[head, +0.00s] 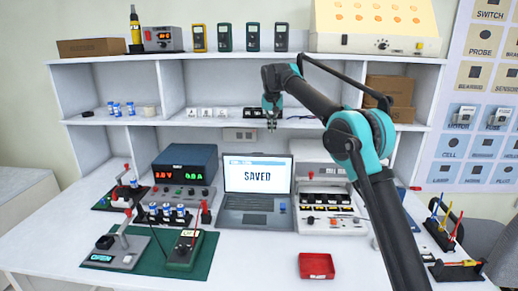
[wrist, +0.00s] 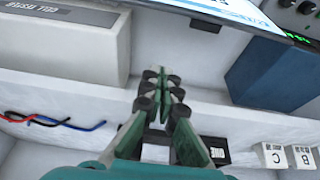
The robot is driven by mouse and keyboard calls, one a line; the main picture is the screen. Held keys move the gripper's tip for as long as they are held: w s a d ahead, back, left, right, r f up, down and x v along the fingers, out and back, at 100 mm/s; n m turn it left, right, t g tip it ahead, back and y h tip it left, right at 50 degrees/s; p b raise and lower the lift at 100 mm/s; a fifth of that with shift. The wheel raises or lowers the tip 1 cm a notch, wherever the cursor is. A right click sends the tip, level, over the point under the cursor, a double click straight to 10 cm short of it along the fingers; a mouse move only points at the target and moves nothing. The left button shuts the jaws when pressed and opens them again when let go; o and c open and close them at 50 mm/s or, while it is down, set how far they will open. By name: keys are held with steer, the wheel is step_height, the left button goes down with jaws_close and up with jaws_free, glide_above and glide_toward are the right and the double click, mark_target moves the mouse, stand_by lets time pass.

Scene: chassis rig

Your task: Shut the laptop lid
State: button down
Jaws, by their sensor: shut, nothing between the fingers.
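The laptop (head: 257,205) stands on the white bench with its lid (head: 258,178) up and its screen reading "SAVED". Its keyboard faces the front. My gripper (head: 271,124) is above and behind the lid's top edge in the head view, in front of the shelf, apart from the laptop. In the wrist view my gripper (wrist: 161,88) has its fingers together with nothing between them. Part of the laptop screen (wrist: 230,10) shows at the top of the wrist view, upside down.
A blue power supply (head: 184,164) stands left of the laptop and a pale tester box (head: 325,172) stands right. The shelf (head: 215,122) holds small labelled blocks behind my gripper. Bench space in front of the laptop is clear.

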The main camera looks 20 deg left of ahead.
steer(key=s+a, duration=0.2)
steer(key=a, duration=0.3)
steer(key=a+x, duration=0.1)
steer(key=x, duration=0.9)
steer(key=shift+s+d, duration=0.45)
steer(key=shift+s, duration=0.4)
steer(key=shift+s+d, duration=0.45)
steer(key=shift+s, duration=0.4)
